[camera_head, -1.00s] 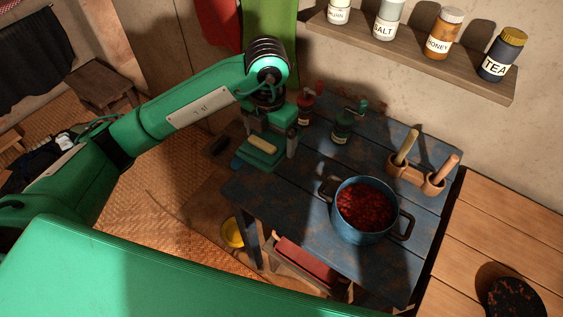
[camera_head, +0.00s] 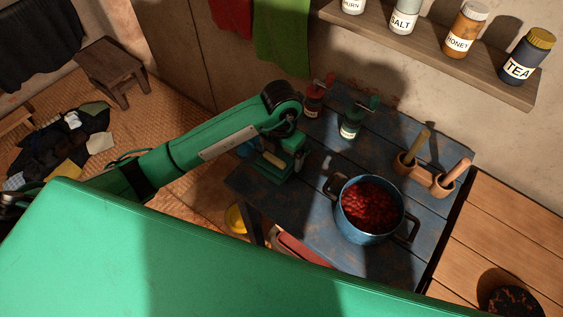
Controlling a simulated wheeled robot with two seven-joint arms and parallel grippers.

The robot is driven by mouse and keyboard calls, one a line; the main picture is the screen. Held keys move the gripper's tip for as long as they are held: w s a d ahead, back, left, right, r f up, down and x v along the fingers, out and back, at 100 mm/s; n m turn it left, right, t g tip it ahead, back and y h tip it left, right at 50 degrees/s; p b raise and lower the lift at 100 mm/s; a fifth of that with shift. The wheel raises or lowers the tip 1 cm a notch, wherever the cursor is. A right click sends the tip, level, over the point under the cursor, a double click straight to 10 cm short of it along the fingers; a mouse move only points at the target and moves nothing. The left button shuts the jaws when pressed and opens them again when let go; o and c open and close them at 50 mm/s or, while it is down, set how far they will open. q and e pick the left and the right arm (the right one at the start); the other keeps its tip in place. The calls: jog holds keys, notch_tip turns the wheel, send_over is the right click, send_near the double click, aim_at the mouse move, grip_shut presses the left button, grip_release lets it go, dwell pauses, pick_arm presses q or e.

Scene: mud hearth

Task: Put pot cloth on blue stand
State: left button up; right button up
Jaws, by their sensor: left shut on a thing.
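My left gripper (camera_head: 280,170) is low at the left back corner of the worn blue wooden stand (camera_head: 290,212). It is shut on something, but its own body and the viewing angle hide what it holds. I cannot make out a pot cloth in it. A green cloth (camera_head: 281,38) and a red cloth (camera_head: 231,15) hang on the wall behind; I cannot tell whether either is the pot cloth. My right gripper is not in view.
A blue pot (camera_head: 370,238) of red food stands on the blue stand. Behind it are a red mill (camera_head: 313,101), a green mill (camera_head: 350,124) and a wooden holder (camera_head: 413,176) with two handles. A jar shelf (camera_head: 430,48) overhangs the back. The stand's front left is clear.

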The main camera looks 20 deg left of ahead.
aim_at(282, 153)
pick_arm(q)
notch_tip(282, 153, down, 2)
jog(key=shift+f, duration=0.15)
notch_tip(282, 153, down, 3)
jog(key=shift+f+p, duration=0.2)
jog(key=shift+p, duration=0.25)
jog(key=shift+f, duration=0.25)
jog(key=o, duration=0.7)
jog(key=shift+f, duration=0.1)
jog(key=shift+r, duration=0.2)
jog(key=shift+w+r, duration=0.1)
jog(key=shift+r, duration=0.2)
notch_tip(282, 153, up, 10)
jog(key=b, duration=0.2)
jog(key=shift+f+b, duration=0.1)
jog(key=shift+b, duration=0.25)
jog(key=shift+r, duration=0.75)
